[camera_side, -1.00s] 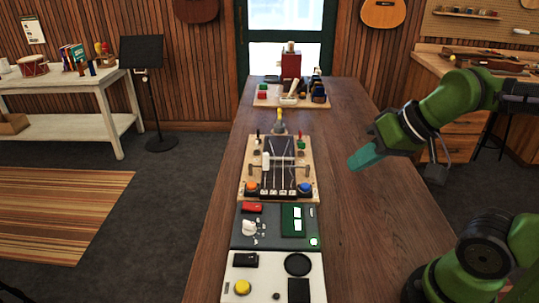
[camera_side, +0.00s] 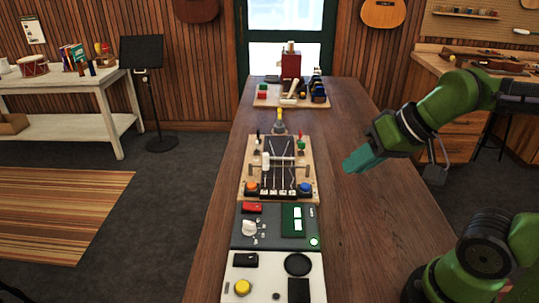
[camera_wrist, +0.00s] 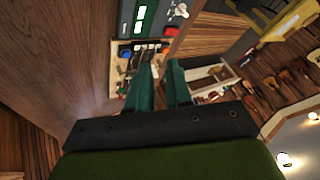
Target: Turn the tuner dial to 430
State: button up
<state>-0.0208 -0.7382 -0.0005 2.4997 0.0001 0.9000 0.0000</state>
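A dark grey panel (camera_side: 270,240) lies on the long wooden table. It carries a white knob-like part (camera_side: 249,227), which looks like the tuner dial, and a green plate with white windows (camera_side: 292,220). Any number shown is too small to read. The green plate also shows at the top of the wrist view (camera_wrist: 140,22), with a white part (camera_wrist: 179,10) beside it. My gripper (camera_side: 350,166) hangs to the right of the panels, above the table's right side, apart from everything. In the wrist view its two teal fingers (camera_wrist: 160,75) are spread with nothing between them.
A red block (camera_side: 251,208) and a lit green button (camera_side: 314,241) sit on the same panel. A wooden string board (camera_side: 307,187) lies behind it. A white panel (camera_side: 270,272) with a yellow button lies in front. The table's right side is bare.

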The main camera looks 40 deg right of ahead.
jog(key=o, duration=0.7)
jog(key=w+a+g, duration=0.1)
jog(key=w, duration=0.1)
jog(key=w+a+f+g, duration=0.1)
jog(key=w+a, duration=0.1)
jog(key=shift+w+a+f+n+g+y, duration=0.2)
jog(key=shift+w+n+g+y, duration=0.1)
jog(key=shift+y, duration=0.1)
jog(key=m+g+h, duration=0.3)
jog(key=m+g, duration=0.1)
jog(key=m, duration=0.6)
send_over(249, 222)
notch_tip(249, 222, down, 3)
notch_tip(249, 222, down, 16)
jog(key=shift+r, duration=0.15)
jog(key=shift+c, duration=0.3)
jog(key=c, duration=1)
